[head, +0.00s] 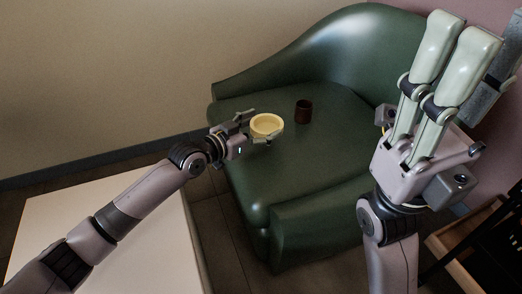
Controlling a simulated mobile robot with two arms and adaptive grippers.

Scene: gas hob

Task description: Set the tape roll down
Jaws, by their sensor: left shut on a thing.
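The yellow tape roll (266,121) is over the seat of the green armchair (245,180), near its left side. My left gripper (257,128) reaches in from the left and is shut on the tape roll, with a finger along its near side. I cannot tell whether the roll touches the seat or is held just above it. My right gripper (465,42) is raised at the right, close to the camera, with its pale fingers pointing up. I see nothing between its fingers, but cannot tell how far apart they are.
A dark brown cup (303,111) stands on the seat, right of the tape roll. The seat in front of the cup is clear. A pale tabletop (150,235) is at the lower left. A wooden shelf (470,240) is at the lower right.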

